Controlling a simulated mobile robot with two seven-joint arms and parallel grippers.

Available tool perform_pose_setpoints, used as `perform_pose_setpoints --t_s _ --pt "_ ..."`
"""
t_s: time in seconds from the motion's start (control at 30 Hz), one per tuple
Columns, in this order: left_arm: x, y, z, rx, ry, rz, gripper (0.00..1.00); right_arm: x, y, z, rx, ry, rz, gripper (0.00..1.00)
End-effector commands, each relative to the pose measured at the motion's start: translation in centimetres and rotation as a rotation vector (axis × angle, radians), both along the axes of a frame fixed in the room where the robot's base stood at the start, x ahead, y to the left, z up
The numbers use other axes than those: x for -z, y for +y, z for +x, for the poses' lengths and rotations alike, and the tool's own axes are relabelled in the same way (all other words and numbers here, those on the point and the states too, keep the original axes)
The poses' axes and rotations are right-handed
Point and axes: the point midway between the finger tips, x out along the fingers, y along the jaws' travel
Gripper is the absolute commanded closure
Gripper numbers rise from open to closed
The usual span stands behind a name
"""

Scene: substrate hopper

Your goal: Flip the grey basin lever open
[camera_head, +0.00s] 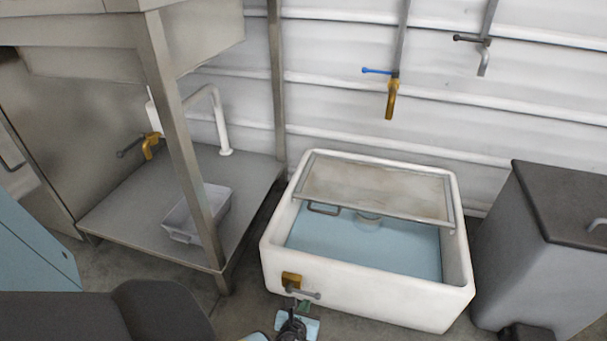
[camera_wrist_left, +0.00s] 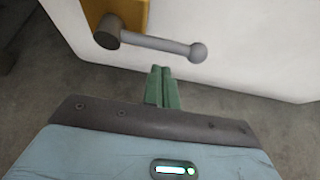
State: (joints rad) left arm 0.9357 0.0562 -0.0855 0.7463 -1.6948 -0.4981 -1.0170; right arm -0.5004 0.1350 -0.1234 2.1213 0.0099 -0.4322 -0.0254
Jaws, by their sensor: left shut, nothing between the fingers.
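The white basin (camera_head: 370,304) stands on the floor with pale blue water in it. Its grey lever (camera_head: 305,294) sticks out to the right from a yellow valve block (camera_head: 291,280) on the basin's front wall. In the left wrist view the grey lever (camera_wrist_left: 155,43) runs about level from a dark pivot to a round knob at its right end. My left gripper (camera_head: 303,305) is just in front of the lever. In the left wrist view my left gripper (camera_wrist_left: 161,72) has its green fingers together and empty, below the lever's middle, seemingly apart from it. My right gripper is not in view.
A metal panel (camera_head: 376,188) covers the back of the basin. A steel bench with a grey tub (camera_head: 197,214) stands left. A grey bin (camera_head: 550,240) stands right. Two taps, one with a blue handle (camera_head: 378,71), hang at the wall.

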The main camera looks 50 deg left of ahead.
Motion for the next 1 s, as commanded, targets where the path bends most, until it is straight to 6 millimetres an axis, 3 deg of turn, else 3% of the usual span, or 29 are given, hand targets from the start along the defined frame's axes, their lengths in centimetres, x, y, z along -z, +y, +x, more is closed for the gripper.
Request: perform_pose_setpoints --t_s 0.23,0.67,1.0 --pt "-1.7 0.1 0.2 0.000 0.000 -0.002 1.00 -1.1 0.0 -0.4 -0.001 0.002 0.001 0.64" --pt "-1.8 0.1 0.3 0.000 0.000 -0.002 1.00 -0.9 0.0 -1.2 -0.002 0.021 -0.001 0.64" --pt "-2.1 0.1 -0.8 0.002 -0.026 -0.045 1.00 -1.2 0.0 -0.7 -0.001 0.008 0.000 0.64"
